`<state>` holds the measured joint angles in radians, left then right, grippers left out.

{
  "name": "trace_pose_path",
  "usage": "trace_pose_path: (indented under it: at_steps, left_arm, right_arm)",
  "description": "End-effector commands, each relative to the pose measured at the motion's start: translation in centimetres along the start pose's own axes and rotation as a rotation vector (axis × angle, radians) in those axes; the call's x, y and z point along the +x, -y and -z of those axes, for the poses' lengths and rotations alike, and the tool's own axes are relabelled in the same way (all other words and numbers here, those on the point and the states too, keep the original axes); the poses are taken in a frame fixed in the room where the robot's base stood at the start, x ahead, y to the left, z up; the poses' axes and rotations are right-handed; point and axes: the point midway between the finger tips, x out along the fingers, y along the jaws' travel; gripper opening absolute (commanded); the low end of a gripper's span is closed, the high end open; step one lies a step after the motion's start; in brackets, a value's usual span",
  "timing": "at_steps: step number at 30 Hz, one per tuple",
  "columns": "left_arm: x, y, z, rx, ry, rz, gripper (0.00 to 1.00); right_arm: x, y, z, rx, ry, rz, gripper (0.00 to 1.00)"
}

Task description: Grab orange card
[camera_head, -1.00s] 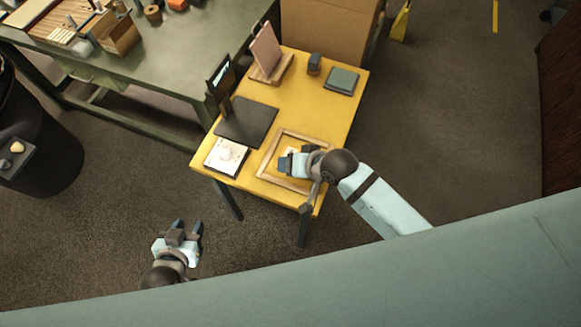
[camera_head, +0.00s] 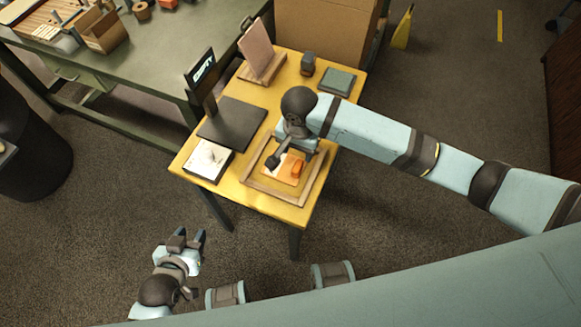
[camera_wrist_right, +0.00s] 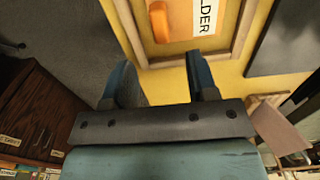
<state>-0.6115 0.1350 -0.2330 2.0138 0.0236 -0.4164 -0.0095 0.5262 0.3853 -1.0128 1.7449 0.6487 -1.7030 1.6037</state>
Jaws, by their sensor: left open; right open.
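My left gripper (camera_head: 189,238) is open and empty, left of the table's near corner, over the floor.
A white square with a drawing (camera_head: 208,160) lies left of the frame. A dark flat board (camera_head: 232,124) and a dark upright sign (camera_head: 201,76) stand behind it. A pink panel on a wooden stand (camera_head: 262,68), a small dark block (camera_head: 307,64) and a grey-green pad (camera_head: 338,81) are farther back.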

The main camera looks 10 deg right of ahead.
Motion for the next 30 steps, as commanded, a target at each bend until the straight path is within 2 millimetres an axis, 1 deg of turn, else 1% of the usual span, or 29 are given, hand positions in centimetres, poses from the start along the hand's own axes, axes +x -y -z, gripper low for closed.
trace_pose_path:
  at_steps: [1,3,6,11,18,21,24,29,30]
  left_arm:
    - [0.1,0.0,-0.1,-0.002,0.000,0.000,0.43]
    - [0.2,0.0,-0.2,-0.003,0.000,0.000,0.43]
    - [0.3,-0.1,-0.2,-0.005,0.000,-0.001,0.43]
    - [0.3,-0.1,-0.1,-0.007,0.000,-0.001,0.43]
    - [0.5,-0.2,-0.4,-0.011,0.002,-0.002,0.43]
    - [0.5,-0.2,-0.4,-0.013,0.004,-0.003,0.43]
    - [0.5,-0.2,-0.4,-0.014,0.004,-0.003,0.43]
    - [0.5,-0.2,-0.3,-0.014,0.003,-0.003,0.43]
    - [0.5,-0.2,-0.3,-0.014,0.003,-0.003,0.43]
  right_arm:
    - [1.1,-0.1,0.0,0.000,0.000,-0.002,0.53]
    - [2.3,0.0,0.0,-0.001,0.000,-0.001,0.53]
    - [3.4,0.0,0.0,-0.001,-0.001,0.000,0.53]
    - [4.4,0.0,-0.1,-0.002,-0.001,0.001,0.53]
    - [7.8,-0.1,-0.6,-0.002,-0.001,0.001,0.53]
    - [8.8,-0.1,-0.5,-0.001,-0.002,0.001,0.53]
    - [9.2,0.0,-0.6,-0.002,-0.002,0.003,0.53]
    - [9.2,0.0,-0.6,-0.002,-0.002,0.003,0.53]
    - [9.1,0.0,-0.6,-0.002,-0.002,0.003,0.51]
